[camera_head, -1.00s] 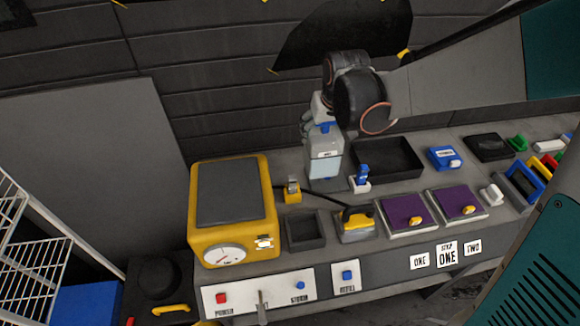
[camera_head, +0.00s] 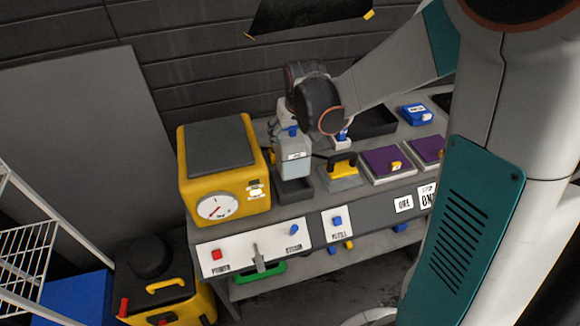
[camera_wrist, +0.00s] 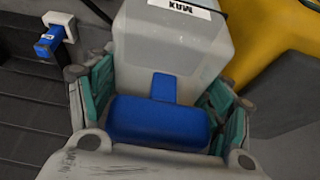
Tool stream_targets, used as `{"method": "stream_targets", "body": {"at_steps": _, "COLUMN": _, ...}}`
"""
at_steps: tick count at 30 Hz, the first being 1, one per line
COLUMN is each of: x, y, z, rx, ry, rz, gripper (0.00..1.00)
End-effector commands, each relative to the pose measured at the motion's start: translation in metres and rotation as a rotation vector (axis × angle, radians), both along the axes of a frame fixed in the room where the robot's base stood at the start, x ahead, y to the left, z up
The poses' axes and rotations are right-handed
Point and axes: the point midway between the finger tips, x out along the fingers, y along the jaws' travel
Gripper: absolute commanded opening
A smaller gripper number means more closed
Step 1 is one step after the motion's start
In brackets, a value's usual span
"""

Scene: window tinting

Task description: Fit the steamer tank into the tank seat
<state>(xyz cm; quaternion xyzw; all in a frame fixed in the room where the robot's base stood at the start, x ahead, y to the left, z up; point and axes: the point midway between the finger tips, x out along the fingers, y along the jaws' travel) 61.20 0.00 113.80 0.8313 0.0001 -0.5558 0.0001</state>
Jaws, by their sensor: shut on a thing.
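The steamer tank (camera_head: 295,166) is a translucent grey bottle with a MAX label and a blue cap. My gripper (camera_head: 291,132) is shut on its cap end. In the wrist view the gripper's green-padded fingers (camera_wrist: 160,108) flank the blue cap, and the tank body (camera_wrist: 170,50) extends away from them. The tank hangs roughly upright, cap up.
The yellow steamer box (camera_head: 218,172) with a gauge stands close left of the tank. A yellow-handled iron (camera_head: 342,172) and purple pads (camera_head: 383,162) lie to the right. A blue-handled tool (camera_wrist: 48,42) stands near. Control panels (camera_head: 255,247) line the front edge.

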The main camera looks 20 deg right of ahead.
Motion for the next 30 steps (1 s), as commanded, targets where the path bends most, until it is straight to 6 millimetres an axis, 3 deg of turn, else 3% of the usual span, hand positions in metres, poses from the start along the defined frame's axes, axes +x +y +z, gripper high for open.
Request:
{"method": "stream_targets", "body": {"at_steps": 1, "x": 0.001, "y": 0.000, "z": -0.017, "rx": 0.000, "ry": 0.000, "rz": 0.000, "gripper": 0.08}}
{"method": "stream_targets", "body": {"at_steps": 6, "x": 0.000, "y": 0.000, "z": -0.044, "rx": 0.000, "ry": 0.000, "rz": 0.000, "gripper": 0.08}}
{"method": "stream_targets", "body": {"at_steps": 16, "x": 0.000, "y": 0.000, "z": -0.062, "rx": 0.000, "ry": 0.000, "rz": 0.000, "gripper": 0.08}}
{"method": "stream_targets", "body": {"at_steps": 24, "x": 0.000, "y": 0.000, "z": -0.097, "rx": 0.000, "ry": 0.000, "rz": 0.000, "gripper": 0.08}}
{"method": "stream_targets", "body": {"at_steps": 30, "x": 0.000, "y": 0.000, "z": -0.096, "rx": 0.000, "ry": 0.000, "rz": 0.000, "gripper": 0.08}}
